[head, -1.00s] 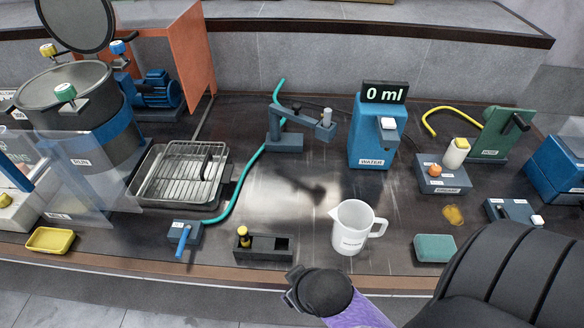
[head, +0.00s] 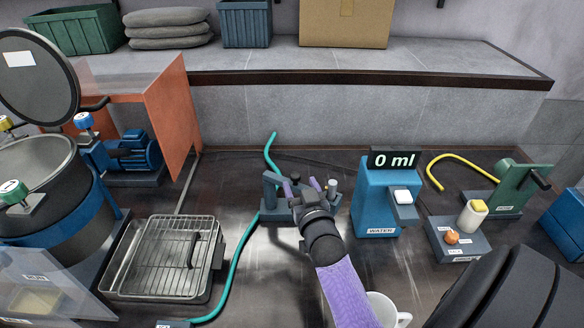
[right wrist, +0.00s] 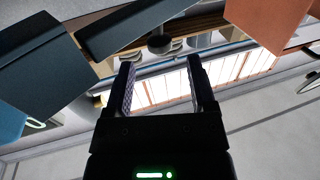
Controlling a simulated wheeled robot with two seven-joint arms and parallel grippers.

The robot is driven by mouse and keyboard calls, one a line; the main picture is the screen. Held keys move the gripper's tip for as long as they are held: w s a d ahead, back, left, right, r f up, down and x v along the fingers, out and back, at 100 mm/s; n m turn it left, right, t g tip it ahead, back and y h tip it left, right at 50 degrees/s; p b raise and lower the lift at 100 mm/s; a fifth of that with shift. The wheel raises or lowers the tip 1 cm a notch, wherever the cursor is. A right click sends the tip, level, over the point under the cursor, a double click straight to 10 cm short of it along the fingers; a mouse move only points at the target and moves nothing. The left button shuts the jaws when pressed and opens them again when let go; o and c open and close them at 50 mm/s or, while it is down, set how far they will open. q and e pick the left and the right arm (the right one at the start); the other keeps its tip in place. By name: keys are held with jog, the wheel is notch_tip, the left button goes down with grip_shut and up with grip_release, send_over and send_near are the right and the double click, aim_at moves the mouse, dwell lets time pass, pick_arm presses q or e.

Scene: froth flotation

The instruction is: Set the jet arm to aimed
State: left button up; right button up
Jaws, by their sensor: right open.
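The jet arm (head: 270,187) is a blue-grey post and arm on a base beside the teal hose, at the middle of the bench in the head view. A light grey upright knob (head: 332,187) stands at its right end. My right gripper (head: 303,187) is over the jet arm and hides most of its link. Its fingers are apart, with nothing clearly held; contact with the arm cannot be told. In the right wrist view the open fingers (right wrist: 160,68) show with dark blue-grey slabs close beyond them. My left gripper is not in view.
The blue water dispenser (head: 376,205), reading 0 ml, stands close right of my gripper. The teal hose (head: 236,262) runs forward on the left, beside the wire-rack tray (head: 125,290). A white jug (head: 385,308) is partly hidden by my forearm.

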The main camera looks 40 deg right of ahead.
aim_at(297, 179)
jog(key=b+x, duration=0.1)
jog(key=x, duration=0.5)
jog(key=shift+w+d+f, duration=0.1)
jog(key=shift+w, duration=0.05)
grip_shut()
dwell(0.4)
dwell(0.8)
